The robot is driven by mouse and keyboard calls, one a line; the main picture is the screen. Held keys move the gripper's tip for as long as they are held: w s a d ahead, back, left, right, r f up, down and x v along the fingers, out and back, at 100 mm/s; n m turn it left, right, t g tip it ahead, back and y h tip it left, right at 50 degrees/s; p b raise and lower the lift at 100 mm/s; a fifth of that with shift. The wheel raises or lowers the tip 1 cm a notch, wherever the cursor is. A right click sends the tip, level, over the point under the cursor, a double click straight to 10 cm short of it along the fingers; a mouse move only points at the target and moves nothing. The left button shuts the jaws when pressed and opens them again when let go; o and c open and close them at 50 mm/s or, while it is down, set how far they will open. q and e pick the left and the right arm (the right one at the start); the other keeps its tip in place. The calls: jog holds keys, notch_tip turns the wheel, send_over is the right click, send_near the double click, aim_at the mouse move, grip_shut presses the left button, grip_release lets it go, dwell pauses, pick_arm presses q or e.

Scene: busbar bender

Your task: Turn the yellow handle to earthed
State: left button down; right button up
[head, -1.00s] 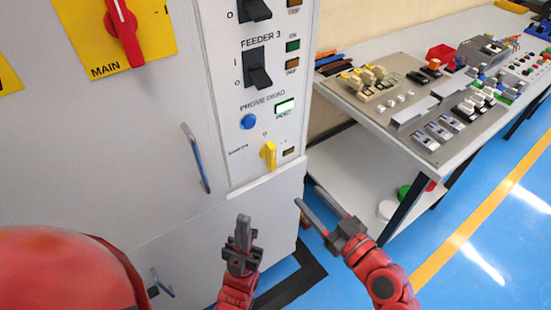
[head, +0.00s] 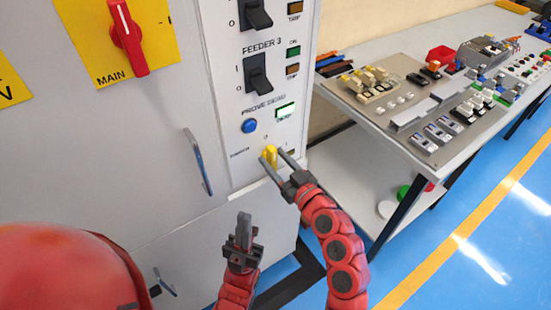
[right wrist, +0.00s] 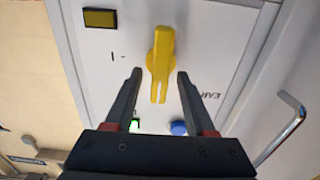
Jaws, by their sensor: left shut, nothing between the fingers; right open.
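The yellow handle (head: 270,155) sits low on the white switch panel, below the blue button (head: 249,126) and the lit green indicator (head: 285,110). In the right wrist view the yellow handle (right wrist: 160,62) lies lengthwise between my right gripper's fingers, with a gap on both sides. My right gripper (head: 272,166) is open, its fingertips near the panel around the handle; I see no contact. It also shows in the right wrist view (right wrist: 157,74). My left gripper (head: 244,220) is shut and empty, in front of the lower cabinet, apart from the handle.
The red main switch (head: 127,38) is on a yellow plate at upper left. Black feeder switches (head: 258,75) sit above the handle. A metal door handle (head: 197,162) sticks out to its left. A workbench (head: 345,110) with parts stands at right.

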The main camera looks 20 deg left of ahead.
jog(key=shift+c, duration=0.3)
grip_shut()
jog(key=m, duration=0.1)
jog(key=m+b, duration=0.1)
jog(key=m, duration=0.1)
jog(key=shift+w+d+f, duration=0.1)
jog(key=shift+w+d, duration=0.05)
jog(key=m, duration=0.5)
jog(key=m+p, duration=0.1)
jog(key=m, duration=0.4)
jog(key=f+m, duration=0.1)
jog(key=m, duration=0.4)
jog(key=shift+w+d, duration=0.3)
jog(key=shift+w, duration=0.1)
